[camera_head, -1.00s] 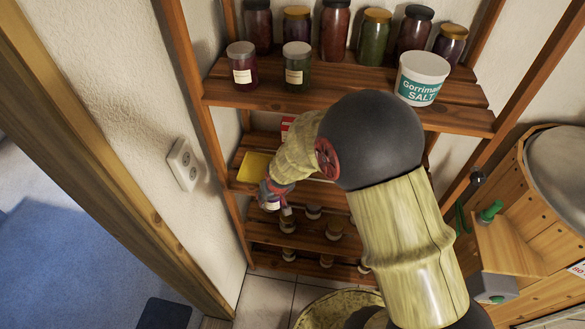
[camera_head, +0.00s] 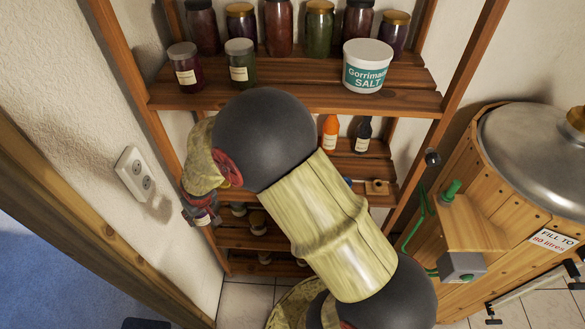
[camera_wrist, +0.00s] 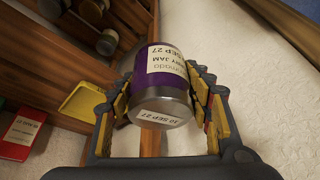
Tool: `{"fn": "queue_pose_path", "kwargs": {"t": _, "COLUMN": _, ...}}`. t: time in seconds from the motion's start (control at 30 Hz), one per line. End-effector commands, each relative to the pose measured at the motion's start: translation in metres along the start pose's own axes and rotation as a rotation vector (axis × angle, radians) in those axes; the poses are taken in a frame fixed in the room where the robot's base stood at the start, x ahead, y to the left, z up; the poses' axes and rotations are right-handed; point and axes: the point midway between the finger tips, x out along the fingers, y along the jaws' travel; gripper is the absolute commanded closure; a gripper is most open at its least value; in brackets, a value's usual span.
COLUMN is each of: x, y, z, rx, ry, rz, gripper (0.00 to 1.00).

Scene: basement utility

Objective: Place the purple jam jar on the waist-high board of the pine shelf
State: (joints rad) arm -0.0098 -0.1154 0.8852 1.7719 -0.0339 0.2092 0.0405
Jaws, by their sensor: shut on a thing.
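The purple jam jar (camera_wrist: 165,68), with a pale label and a silver lid, is held between the fingers of my gripper (camera_wrist: 162,108) in the wrist view. Its lid end faces the camera. In the head view my gripper (camera_head: 200,207) is small at the left, by the pine shelf's left post, with the jar (camera_head: 206,219) just below it. The pine shelf (camera_head: 290,100) has several boards. The board below the top visible one (camera_head: 365,170) is partly hidden by my arm. I cannot tell whether the jar touches the post.
A yellow tray (camera_wrist: 82,101) and a red box (camera_wrist: 20,132) lie on a board in the wrist view. An orange bottle (camera_head: 330,134) and a dark bottle (camera_head: 363,135) stand at the back. Jars and a salt tub (camera_head: 367,68) fill the board above. A wall socket (camera_head: 135,173) is left.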

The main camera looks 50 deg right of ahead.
Motion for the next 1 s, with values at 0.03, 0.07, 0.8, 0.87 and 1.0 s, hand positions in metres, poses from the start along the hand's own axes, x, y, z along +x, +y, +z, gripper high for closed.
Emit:
{"fn": "queue_pose_path", "kwargs": {"t": 0.03, "x": 0.005, "y": 0.0, "z": -0.003, "rx": 0.0, "ry": 0.005, "rz": 0.0, "gripper": 0.9}}
{"fn": "queue_pose_path", "kwargs": {"t": 0.07, "x": 0.007, "y": 0.0, "z": -0.005, "rx": 0.0, "ry": 0.005, "rz": 0.0, "gripper": 0.9}}
{"fn": "queue_pose_path", "kwargs": {"t": 0.8, "x": -0.146, "y": 0.187, "z": 0.094, "rx": 0.281, "ry": 0.002, "rz": 0.119, "gripper": 0.9}}
{"fn": "queue_pose_path", "kwargs": {"t": 0.87, "x": -0.154, "y": 0.192, "z": 0.104, "rx": 0.296, "ry": 0.002, "rz": 0.125, "gripper": 0.9}}
{"fn": "queue_pose_path", "kwargs": {"t": 1.0, "x": -0.163, "y": 0.199, "z": 0.117, "rx": 0.316, "ry": 0.002, "rz": 0.132, "gripper": 0.9}}
